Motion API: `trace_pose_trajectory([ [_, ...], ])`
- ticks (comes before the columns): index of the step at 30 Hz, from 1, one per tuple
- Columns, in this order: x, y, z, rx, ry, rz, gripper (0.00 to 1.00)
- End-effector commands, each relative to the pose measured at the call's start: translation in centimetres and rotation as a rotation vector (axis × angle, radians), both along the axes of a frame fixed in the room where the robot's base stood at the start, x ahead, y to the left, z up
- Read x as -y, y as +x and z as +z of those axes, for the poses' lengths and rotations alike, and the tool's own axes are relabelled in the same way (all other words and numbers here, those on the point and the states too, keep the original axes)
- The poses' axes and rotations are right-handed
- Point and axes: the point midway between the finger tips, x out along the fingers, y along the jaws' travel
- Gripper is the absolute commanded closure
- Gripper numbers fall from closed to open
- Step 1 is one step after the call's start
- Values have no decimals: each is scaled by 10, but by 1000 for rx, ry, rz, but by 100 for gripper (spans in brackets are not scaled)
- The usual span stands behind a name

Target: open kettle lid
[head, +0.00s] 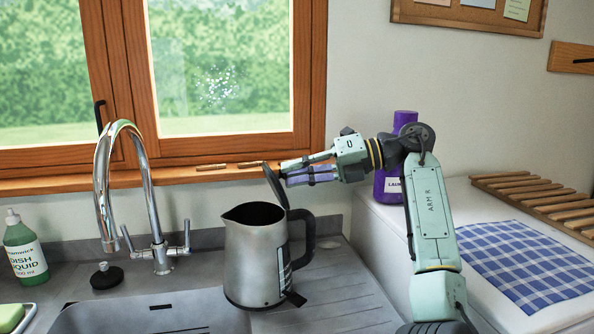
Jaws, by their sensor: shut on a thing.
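The metal kettle (256,262) stands on the grey draining surface beside the sink, with its spout to the left and its black handle (308,240) to the right. Its dark lid (274,185) is swung up and stands steeply above the rim at the handle side. The kettle's open mouth and dark inside show. My gripper (283,172) comes in from the right above the handle. It is shut on the lid near its upper edge. The exact contact between fingers and lid is too small to make out.
A tall tap (150,200) and a black plug (106,276) are left of the kettle. A dish liquid bottle (25,250) stands at far left. A purple laundry bottle (392,185) stands behind my arm. A checked cloth (525,265) and a slatted wooden rack (535,195) lie at right.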

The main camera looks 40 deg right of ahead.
Motion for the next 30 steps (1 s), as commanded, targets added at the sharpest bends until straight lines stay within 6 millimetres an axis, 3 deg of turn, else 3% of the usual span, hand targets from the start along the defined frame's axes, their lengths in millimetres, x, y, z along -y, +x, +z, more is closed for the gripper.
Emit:
trace_pose_trajectory([
  [1, 2, 1, -9, -18, -3, -1, 100],
  [12, 2, 1, -10, -17, -2, -1, 100],
  [13, 2, 1, -10, -17, -2, -1, 82],
  [21, 1, 1, -6, -12, -2, -2, 64],
  [30, 1, 0, -3, -7, -2, -1, 61],
])
